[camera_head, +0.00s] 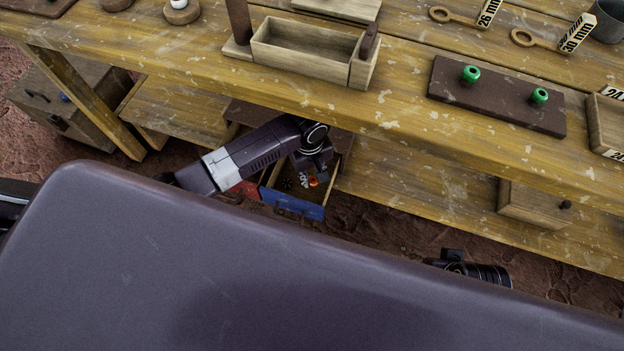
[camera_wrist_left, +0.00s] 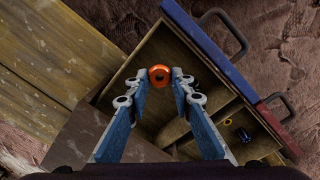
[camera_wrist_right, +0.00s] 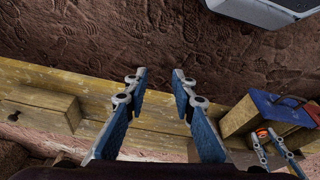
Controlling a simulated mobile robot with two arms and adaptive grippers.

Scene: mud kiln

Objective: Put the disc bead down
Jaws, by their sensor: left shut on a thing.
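The disc bead (camera_wrist_left: 160,76) is orange with a dark centre hole. My left gripper (camera_wrist_left: 159,82) is shut on it, with the bead at the fingertips. They are above an open wooden drawer (camera_head: 290,203) with a blue front, under the bench; the gap to the drawer floor is hard to judge. The bead (camera_head: 313,181) also shows small in the head view, and beside the blue drawer in the right wrist view (camera_wrist_right: 262,131). My right gripper (camera_wrist_right: 157,76) is open and empty, away from the drawer.
The bench top (camera_head: 400,110) overhangs the drawers. A board with two green beads (camera_head: 490,98) and a wooden box (camera_head: 305,60) stand on it.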

